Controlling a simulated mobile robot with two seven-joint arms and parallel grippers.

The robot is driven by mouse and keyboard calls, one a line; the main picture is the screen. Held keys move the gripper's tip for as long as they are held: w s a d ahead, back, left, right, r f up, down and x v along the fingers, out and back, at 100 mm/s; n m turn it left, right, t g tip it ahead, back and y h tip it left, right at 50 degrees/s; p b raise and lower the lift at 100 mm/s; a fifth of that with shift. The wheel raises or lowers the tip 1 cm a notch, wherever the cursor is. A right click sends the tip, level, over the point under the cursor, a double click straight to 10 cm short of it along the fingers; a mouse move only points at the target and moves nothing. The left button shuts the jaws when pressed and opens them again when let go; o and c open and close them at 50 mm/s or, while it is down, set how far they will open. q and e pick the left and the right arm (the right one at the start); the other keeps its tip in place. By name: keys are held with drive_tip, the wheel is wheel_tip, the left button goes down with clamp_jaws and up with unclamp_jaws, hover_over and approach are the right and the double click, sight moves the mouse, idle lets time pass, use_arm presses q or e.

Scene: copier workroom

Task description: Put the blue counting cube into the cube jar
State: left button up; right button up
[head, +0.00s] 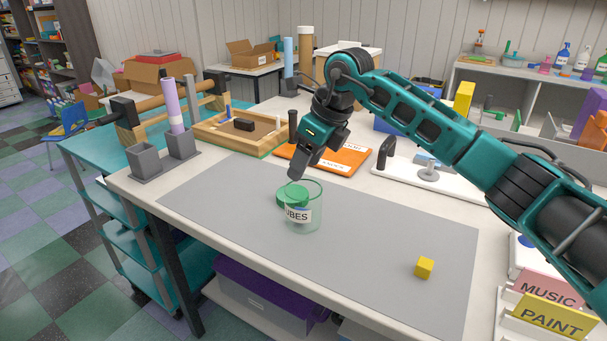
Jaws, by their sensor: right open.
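The cube jar (304,214) is clear, with a white label reading "UBES" in part, and stands upright on the grey mat. A round green lid (282,197) shows at its left rear, partly seen through the jar wall. My right gripper (297,176) points down just above the jar's rim; its fingers overlap in this view, and it is open with no cube visible at its tips. I cannot make out a blue counting cube on the mat or in the jar. A yellow cube (425,268) lies on the mat to the right. My left gripper is out of view.
An orange folder (345,158), a wooden tray (238,145) and grey holders (145,162) line the mat's back and left. A white board with a black handle (387,150) lies behind right. Signs marked MUSIC and PAINT (550,315) stand front right. The grey mat (225,197) is mostly clear.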

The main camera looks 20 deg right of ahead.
drive_tip(key=shift+r, duration=0.1)
drive_tip(key=v, duration=1.2)
drive_tip(key=shift+d+r, duration=0.15)
drive_tip(key=shift+r, duration=0.2)
drive_tip(key=shift+s+f, duration=0.1)
drive_tip(key=shift+s, duration=0.1)
